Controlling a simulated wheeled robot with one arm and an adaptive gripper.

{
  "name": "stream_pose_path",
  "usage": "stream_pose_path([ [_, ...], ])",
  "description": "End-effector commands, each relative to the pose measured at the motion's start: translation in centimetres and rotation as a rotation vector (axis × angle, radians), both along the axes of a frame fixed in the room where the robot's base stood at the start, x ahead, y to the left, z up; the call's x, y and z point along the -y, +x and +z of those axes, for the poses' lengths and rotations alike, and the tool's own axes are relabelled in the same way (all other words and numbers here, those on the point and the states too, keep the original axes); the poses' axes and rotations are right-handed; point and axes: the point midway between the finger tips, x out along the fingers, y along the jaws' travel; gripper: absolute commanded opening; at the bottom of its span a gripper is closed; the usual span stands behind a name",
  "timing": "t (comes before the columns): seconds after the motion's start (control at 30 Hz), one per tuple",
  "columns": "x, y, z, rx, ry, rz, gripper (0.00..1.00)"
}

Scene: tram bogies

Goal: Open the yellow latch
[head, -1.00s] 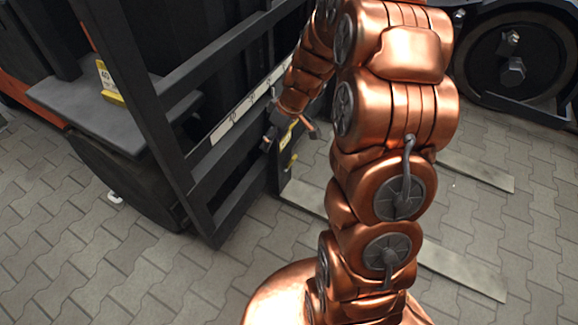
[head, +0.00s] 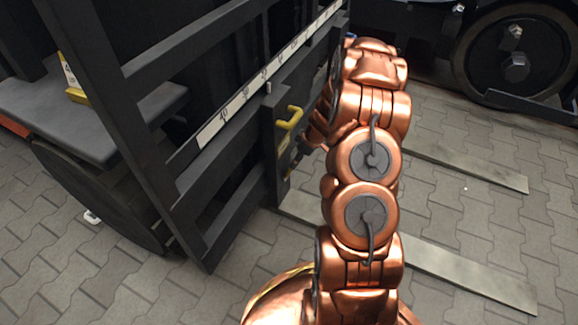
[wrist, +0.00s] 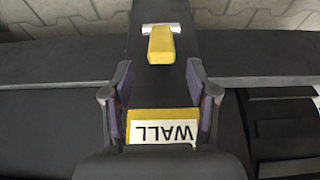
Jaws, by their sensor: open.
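A yellow hooked handle (head: 289,118) stands out from a dark upright on the fork carriage in the head view. A yellow-edged label shows just below it. In the wrist view, a yellow piece on a pale metal mount (wrist: 161,45) sits on a dark bar, beyond the fingertips. I cannot tell which yellow part is the latch. The label reading WALL (wrist: 163,131) shows upside down between the fingers. My gripper (wrist: 157,85) is open, a finger on each side of the bar, with nothing seen held. In the head view my arm mostly hides it.
The dark carriage frame (head: 237,154) with a numbered white scale (head: 262,77) is left of my arm. Two flat forks (head: 470,167) lie low over the paving to the right. A large wheel (head: 516,55) stands at the back right.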

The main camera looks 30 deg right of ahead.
Motion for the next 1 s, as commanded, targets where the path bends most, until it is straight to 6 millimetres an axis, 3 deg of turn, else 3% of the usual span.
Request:
stream_pose_path([
  [0.2, -0.9, 1.0, -3.4, -0.005, 0.002, 0.005, 0.58],
  [0.4, -1.3, 1.9, -5.4, -0.002, 0.001, 0.005, 0.58],
  [0.83, -1.5, 2.2, -6.1, -0.001, 0.001, 0.003, 0.58],
  [1.0, -1.5, 2.2, -6.1, -0.001, 0.001, 0.003, 0.42],
])
